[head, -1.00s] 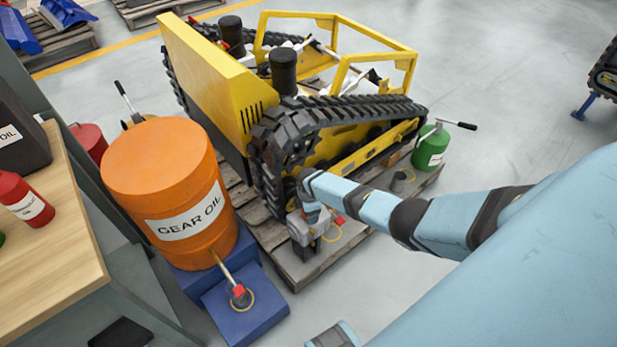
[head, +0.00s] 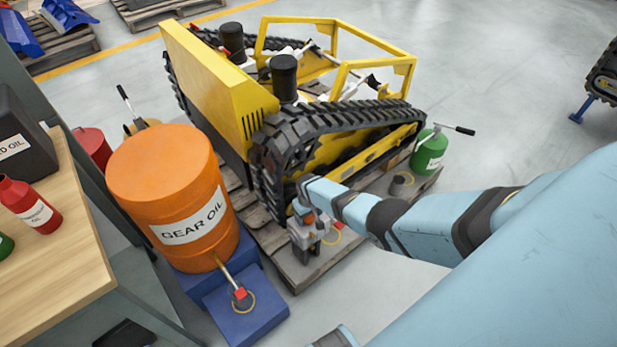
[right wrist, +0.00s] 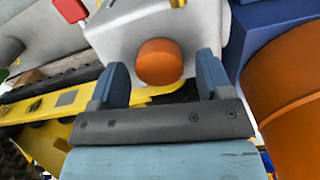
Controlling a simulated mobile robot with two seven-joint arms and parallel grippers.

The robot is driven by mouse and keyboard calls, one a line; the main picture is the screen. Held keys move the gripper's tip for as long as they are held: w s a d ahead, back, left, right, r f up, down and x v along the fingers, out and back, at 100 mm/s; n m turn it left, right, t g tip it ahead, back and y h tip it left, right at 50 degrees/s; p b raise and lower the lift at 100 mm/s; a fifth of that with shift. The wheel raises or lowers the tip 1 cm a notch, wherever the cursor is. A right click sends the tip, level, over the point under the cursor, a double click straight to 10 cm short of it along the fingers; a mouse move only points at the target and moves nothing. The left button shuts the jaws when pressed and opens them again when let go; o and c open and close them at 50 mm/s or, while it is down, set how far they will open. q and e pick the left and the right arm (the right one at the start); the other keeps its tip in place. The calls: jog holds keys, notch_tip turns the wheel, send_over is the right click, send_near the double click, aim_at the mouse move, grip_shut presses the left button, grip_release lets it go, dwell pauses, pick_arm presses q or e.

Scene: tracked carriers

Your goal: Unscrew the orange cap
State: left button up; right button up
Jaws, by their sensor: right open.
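The orange cap (right wrist: 160,62) is round and sits on a pale grey housing (right wrist: 128,22) in the right wrist view. My right gripper (right wrist: 162,66) is open, with one finger on each side of the cap. Gaps show between the cap and both fingers. In the head view my right gripper (head: 308,222) is small, low at the front corner of the yellow tracked carrier (head: 215,95); the cap is hard to make out there. My left gripper is not in view.
An orange gear oil drum (head: 165,180) stands on a blue stand (head: 243,318) left of my right gripper. The carrier's black track (head: 280,150) rises just behind the gripper. A workbench (head: 70,240) with oil containers is at the left. Grey floor is open at the upper right.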

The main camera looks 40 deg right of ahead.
jog(key=m, duration=1)
jog(key=shift+m+p, duration=0.3)
jog(key=shift+p, duration=0.05)
jog(key=shift+c, duration=0.2)
jog(key=c, duration=0.8)
jog(key=shift+o, duration=0.2)
jog(key=n, duration=1)
